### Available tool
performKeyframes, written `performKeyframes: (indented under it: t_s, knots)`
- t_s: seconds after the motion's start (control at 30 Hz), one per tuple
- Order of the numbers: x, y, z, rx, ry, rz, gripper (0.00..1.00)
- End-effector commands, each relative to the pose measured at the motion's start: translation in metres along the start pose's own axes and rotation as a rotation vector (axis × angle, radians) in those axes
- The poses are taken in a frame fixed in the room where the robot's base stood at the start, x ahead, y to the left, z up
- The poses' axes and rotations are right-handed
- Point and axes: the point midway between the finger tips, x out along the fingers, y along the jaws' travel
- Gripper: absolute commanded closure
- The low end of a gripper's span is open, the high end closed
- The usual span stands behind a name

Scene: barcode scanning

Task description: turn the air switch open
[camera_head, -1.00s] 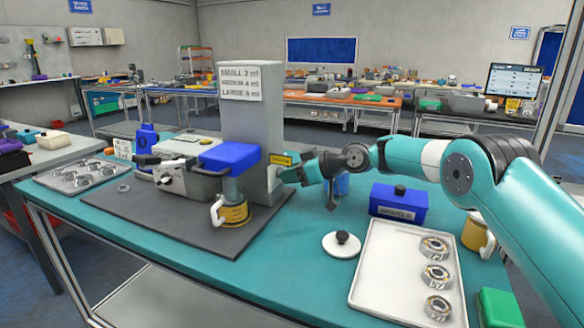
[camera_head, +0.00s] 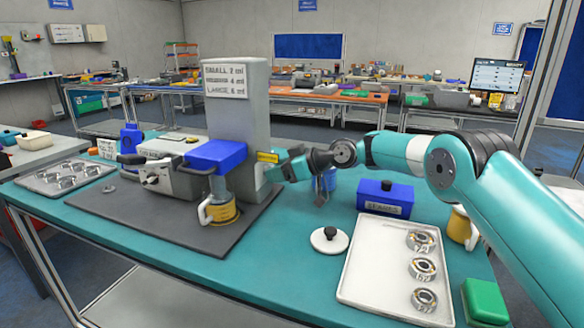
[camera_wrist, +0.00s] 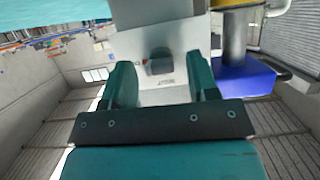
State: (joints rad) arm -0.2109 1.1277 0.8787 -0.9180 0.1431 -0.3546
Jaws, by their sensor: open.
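The air switch is a small dark grey knob (camera_wrist: 159,62) on the pale side face of the tall grey column (camera_head: 238,120). In the wrist view it lies between the two teal fingers of my gripper (camera_wrist: 160,74), with a gap on each side. A small label shows just below it there. My gripper is open with nothing held. Contact with the knob cannot be told.
A blue press head (camera_head: 218,154) above a yellow-banded jar (camera_head: 221,211) stands left of the column on a dark mat.

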Motion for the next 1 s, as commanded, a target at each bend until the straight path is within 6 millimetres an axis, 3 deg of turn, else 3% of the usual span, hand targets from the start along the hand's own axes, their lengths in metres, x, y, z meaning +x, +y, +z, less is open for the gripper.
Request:
performKeyframes:
  t_s: [0.17,0.5,0.7,1.0]
  knots:
    - [-0.022,0.002,0.000,0.001,0.001,0.004,0.46]
    - [-0.108,0.002,0.002,0.001,0.002,0.006,0.46]
    - [-0.149,0.001,0.001,0.000,0.001,0.004,0.46]
    - [-0.173,0.001,0.001,0.001,0.001,0.002,0.46]
